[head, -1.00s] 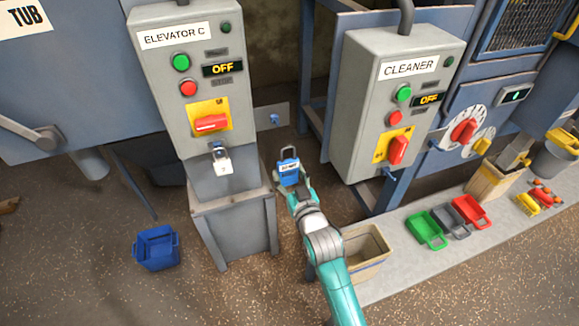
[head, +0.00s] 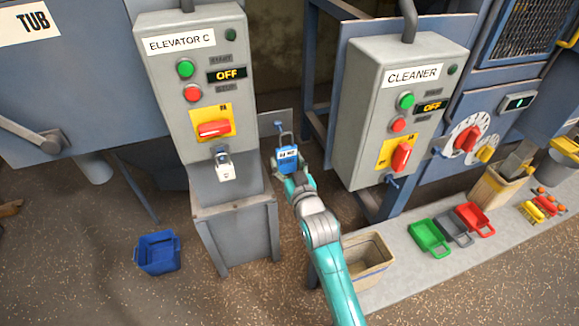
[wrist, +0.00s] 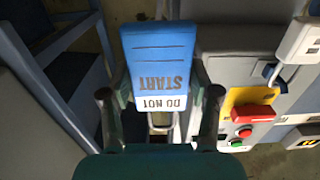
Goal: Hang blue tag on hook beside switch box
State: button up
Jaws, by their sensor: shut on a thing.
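The blue tag (head: 288,153) is upright in the head view, its grey loop on top. In the wrist view the tag (wrist: 158,62) appears upside down and reads "DO NOT START". My gripper (head: 291,172) is shut on the tag's lower part; in the wrist view its fingers (wrist: 160,103) flank the tag. A small blue hook (head: 279,124) sits on a grey plate right of the ELEVATOR C switch box (head: 187,75). The loop's top appears just below and right of the hook; I cannot tell whether they touch.
A white padlock (head: 225,170) hangs under the red switch handle. The CLEANER box (head: 375,120) stands close on the right. A blue bucket (head: 157,253) is on the floor. A beige bin (head: 368,262) and green, grey and red scoops (head: 429,236) lie along the ledge.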

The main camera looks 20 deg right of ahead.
jog(key=shift+w, duration=0.75)
jog(key=shift+w, duration=0.3)
jog(key=shift+w, duration=1.6)
jog(key=shift+f, duration=0.8)
dwell(0.4)
jog(key=o, duration=1.2)
jog(key=shift+s, duration=0.1)
